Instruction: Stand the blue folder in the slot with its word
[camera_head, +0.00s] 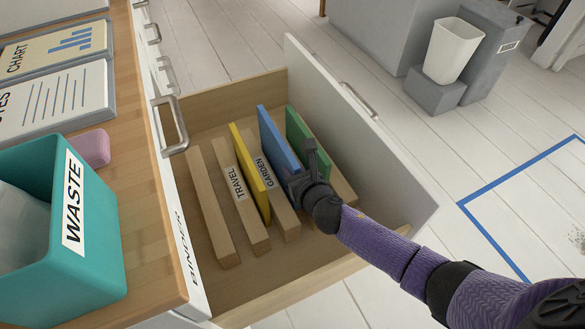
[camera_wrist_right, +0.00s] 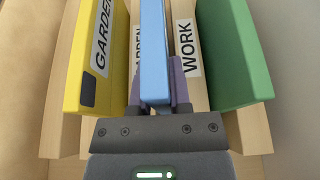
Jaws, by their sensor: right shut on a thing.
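The open drawer (camera_head: 345,115) holds wooden dividers. The TRAVEL divider (camera_head: 240,195) and the GARDEN divider (camera_head: 285,213) show their words; the WORK divider (camera_wrist_right: 188,50) reads clearly in the right wrist view. My right gripper (camera_head: 303,168) is shut on the blue folder (camera_head: 277,141). The blue folder (camera_wrist_right: 153,50) stands upright between the GARDEN and WORK dividers in the right wrist view. Its word is not visible, and I cannot tell whether its bottom touches the drawer floor. My left gripper is not in view.
A yellow folder (camera_head: 248,168) marked GARDEN stands left of the blue one, and a green folder (camera_head: 297,135) stands right of it. The desk top (camera_head: 140,170) carries a teal WASTE bin (camera_head: 30,165) and a pink block (camera_head: 96,147). A white bin (camera_head: 453,50) is beyond the drawer.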

